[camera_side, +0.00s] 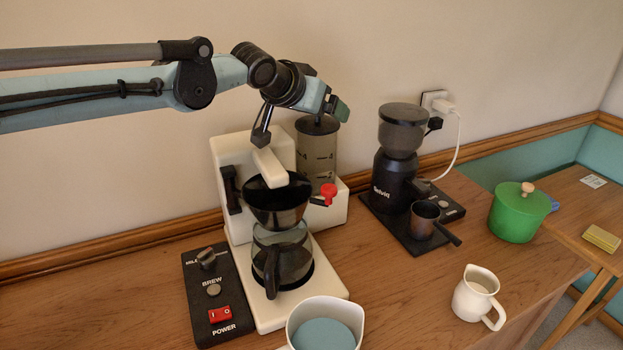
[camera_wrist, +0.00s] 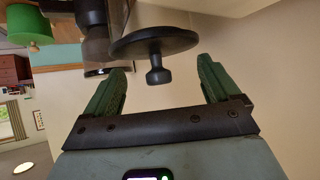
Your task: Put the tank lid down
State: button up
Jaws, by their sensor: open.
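The tank lid (camera_side: 317,125) is a dark disc lying on top of the grey, see-through water tank (camera_side: 316,158) at the back of the coffee maker. In the wrist view the lid (camera_wrist: 154,45) shows with its black knob (camera_wrist: 158,74) pointing toward my gripper, and part of the tank shows beyond it. My gripper (camera_wrist: 160,66) is open, with its green fingers on either side of the knob and apart from it. In the side view my gripper (camera_side: 338,108) is just above the tank top; it partly hides the knob there.
The white coffee maker (camera_side: 330,212) holds a black filter basket and glass carafe (camera_side: 283,258). A black grinder (camera_side: 394,180) stands close to the right of the tank. The wall is close behind.

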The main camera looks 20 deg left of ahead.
jog(key=shift+x, duration=0.95)
jog(key=shift+c, duration=0.3)
jog(key=c, duration=1.1)
jog(key=shift+c, duration=0.5)
